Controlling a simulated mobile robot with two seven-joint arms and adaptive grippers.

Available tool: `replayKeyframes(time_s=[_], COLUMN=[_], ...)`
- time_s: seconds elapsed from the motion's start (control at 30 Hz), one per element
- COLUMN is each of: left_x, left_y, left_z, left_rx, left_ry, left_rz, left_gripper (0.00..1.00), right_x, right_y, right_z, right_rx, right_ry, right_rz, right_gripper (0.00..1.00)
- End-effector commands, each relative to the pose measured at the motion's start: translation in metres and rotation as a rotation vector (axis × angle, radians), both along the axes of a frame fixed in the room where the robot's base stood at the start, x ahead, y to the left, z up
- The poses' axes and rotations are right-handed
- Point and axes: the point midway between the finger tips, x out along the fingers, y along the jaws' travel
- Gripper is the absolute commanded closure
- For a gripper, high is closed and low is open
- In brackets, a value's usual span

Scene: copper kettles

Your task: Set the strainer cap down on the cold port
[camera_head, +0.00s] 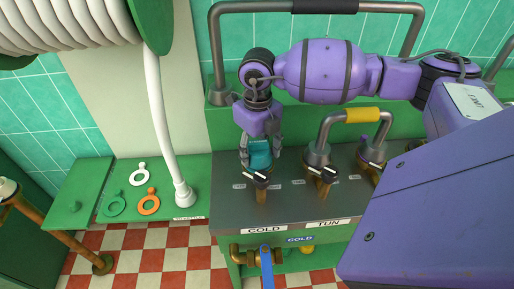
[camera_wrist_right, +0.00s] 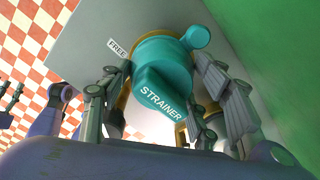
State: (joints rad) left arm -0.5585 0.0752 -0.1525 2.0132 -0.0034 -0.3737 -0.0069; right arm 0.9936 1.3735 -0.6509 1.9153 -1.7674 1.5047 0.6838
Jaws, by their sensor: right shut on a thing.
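The teal strainer cap (camera_head: 260,155) is between the fingers of my right gripper (camera_head: 261,150), over the grey counter behind the lever marked COLD. In the right wrist view the cap (camera_wrist_right: 160,82) reads STRAINER and has a round knob at one side. My right gripper (camera_wrist_right: 158,105) has its fingers on both sides of the cap there. Brass shows around and below the cap, beside a label reading FREE (camera_wrist_right: 118,47). The cap hides most of the port under it; I cannot tell whether it is seated. My left gripper is out of view.
The grey counter (camera_head: 290,215) carries black-and-white levers and a yellow-gripped handle (camera_head: 362,115) to the right. A tall grey rail stands behind. White, green and orange rings (camera_head: 149,201) lie on the green shelf at left, beside a white hose (camera_head: 158,110).

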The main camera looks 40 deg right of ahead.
Motion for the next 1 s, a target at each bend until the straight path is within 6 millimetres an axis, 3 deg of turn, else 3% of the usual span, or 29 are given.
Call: replayKeyframes(time_s=[0.83, 0.87, 1.0], left_x=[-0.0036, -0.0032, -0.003], left_y=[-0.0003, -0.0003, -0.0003], left_z=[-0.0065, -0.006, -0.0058], left_rx=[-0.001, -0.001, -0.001], left_ry=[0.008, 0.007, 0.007], left_rz=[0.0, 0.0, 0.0], left_gripper=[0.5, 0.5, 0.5], right_x=[0.0001, 0.0002, 0.0001], right_y=[0.0002, 0.0002, 0.0001], right_z=[-0.0103, -0.0096, -0.0094], right_rx=[0.0, 0.0, 0.0], right_ry=[0.0, -0.001, -0.001], right_rz=[0.0, 0.0, 0.0], right_gripper=[0.7, 0.39, 0.21])
